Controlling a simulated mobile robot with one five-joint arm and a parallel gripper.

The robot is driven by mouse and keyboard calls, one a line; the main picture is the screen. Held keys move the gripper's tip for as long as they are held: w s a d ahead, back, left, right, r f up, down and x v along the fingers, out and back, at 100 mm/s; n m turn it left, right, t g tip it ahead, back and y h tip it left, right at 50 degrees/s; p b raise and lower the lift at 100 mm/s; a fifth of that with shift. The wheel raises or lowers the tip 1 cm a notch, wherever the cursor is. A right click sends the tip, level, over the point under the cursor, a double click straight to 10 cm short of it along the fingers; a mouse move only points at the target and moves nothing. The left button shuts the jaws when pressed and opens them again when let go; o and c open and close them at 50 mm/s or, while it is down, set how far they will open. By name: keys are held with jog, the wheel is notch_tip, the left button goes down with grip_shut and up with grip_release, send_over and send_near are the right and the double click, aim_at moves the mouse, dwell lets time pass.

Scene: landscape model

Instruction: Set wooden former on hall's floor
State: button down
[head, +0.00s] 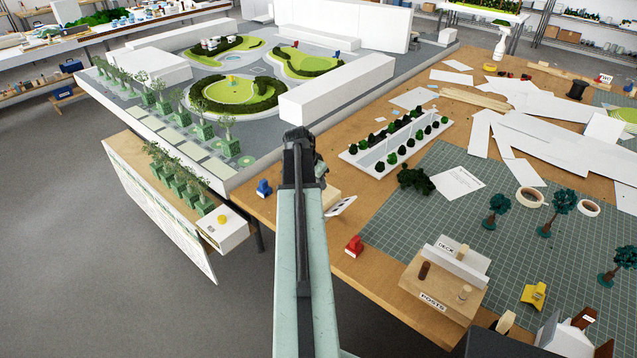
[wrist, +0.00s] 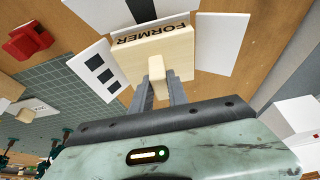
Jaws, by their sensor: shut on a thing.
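The wooden former is a pale block lettered FORMER (wrist: 136,52), with a peg on its near side. My gripper (wrist: 158,84) is shut on that peg in the wrist view. White card panels flank the block: one with black squares (wrist: 99,68) on the left, a plain one (wrist: 222,43) on the right, and one with a black patch (wrist: 142,8) beyond. The hall's floor is not clearly visible; the block hides what lies between the panels. I cannot tell whether the block touches the surface. In the head view my gripper (head: 303,160) largely hides the former (head: 331,196).
A red object (head: 354,246) and a blue one (head: 263,188) stand on the wooden table. A landscape model (head: 165,120) fills the back left.

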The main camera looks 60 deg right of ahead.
jog(key=c, duration=1.2)
grip_release()
jog(key=p+v, duration=0.6)
jog(key=v, duration=0.1)
